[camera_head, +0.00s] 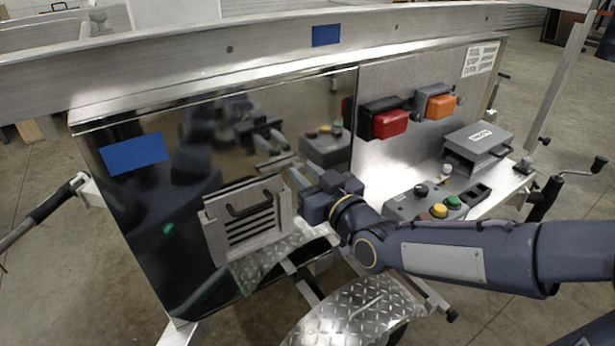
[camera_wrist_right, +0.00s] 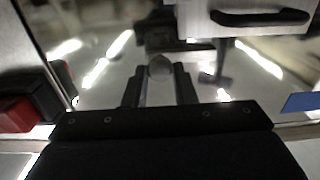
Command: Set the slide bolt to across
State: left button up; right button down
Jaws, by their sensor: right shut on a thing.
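The slide bolt (camera_head: 277,160) is a small silver fitting on the glossy dark panel, just above the louvred metal box. Its rounded grey knob (camera_wrist_right: 160,68) shows in the right wrist view between my fingers. My right gripper (camera_head: 303,172) reaches in from the right and is shut on the knob; it also shows in the right wrist view (camera_wrist_right: 158,88). The fingers and the panel's reflections hide much of the bolt, so I cannot tell its exact position. My left gripper is not in view.
Red (camera_head: 390,123) and orange (camera_head: 440,106) blocks, a grey control box (camera_head: 405,207) with buttons and a dark grey case (camera_head: 478,143) are to the right. A diamond-plate fender (camera_head: 350,312) is below.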

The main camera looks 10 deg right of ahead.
jog(key=c, duration=1.2)
grip_release()
jog(key=shift+s+a, duration=0.15)
jog(key=shift+a, duration=0.15)
jog(key=shift+d, duration=0.1)
jog(key=shift+s+d, duration=0.15)
jog(key=shift+s, duration=0.15)
jog(key=v, duration=0.7)
jog(key=shift+f, duration=0.1)
